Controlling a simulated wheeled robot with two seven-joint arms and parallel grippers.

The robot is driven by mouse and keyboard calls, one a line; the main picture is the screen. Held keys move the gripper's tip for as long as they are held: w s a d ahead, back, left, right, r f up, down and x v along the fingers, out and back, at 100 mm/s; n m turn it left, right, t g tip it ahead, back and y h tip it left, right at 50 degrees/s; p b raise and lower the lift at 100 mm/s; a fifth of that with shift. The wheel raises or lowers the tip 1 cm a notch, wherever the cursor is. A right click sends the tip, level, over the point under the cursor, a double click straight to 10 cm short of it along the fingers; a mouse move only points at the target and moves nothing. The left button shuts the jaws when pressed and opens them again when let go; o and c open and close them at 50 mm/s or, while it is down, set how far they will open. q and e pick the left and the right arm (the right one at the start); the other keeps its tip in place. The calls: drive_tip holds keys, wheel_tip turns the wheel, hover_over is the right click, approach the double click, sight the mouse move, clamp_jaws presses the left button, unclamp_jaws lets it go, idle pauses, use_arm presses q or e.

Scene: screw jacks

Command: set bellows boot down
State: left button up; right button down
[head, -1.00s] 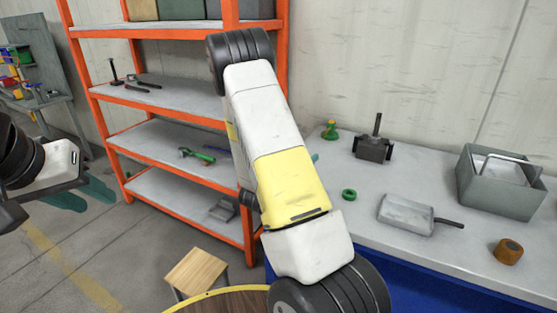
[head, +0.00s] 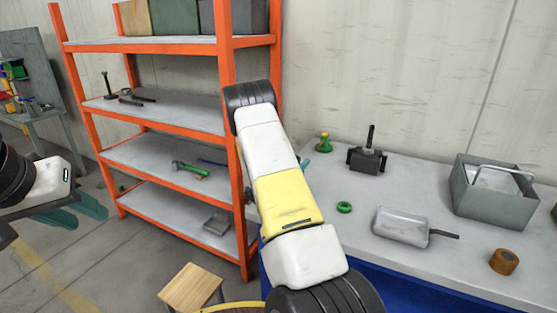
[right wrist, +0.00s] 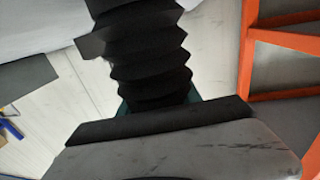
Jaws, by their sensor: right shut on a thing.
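The black ribbed bellows boot (right wrist: 145,60) fills the upper middle of the right wrist view. My right gripper (right wrist: 157,101) is shut on it; slivers of its teal fingers show at both sides of the boot's lower end. In the head view the boot is hidden and my right arm covers most of that gripper, with only a bit of teal beside the arm. My left gripper (head: 72,211) is at the left edge of the head view, its teal fingers apart and empty, away from the bench.
The grey bench (head: 450,270) holds a dark screw jack (head: 368,158), a green-and-brass piece (head: 324,143), a green ring (head: 344,207), a metal pan (head: 400,227), a grey bin (head: 490,205) and a brown cylinder (head: 504,262). An orange shelf rack (head: 229,90) and wooden stool (head: 191,288) stand left.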

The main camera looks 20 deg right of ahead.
drive_tip(key=shift+f, duration=0.15)
drive_tip(key=c, duration=0.8)
unclamp_jaws()
drive_tip(key=shift+c, duration=0.2)
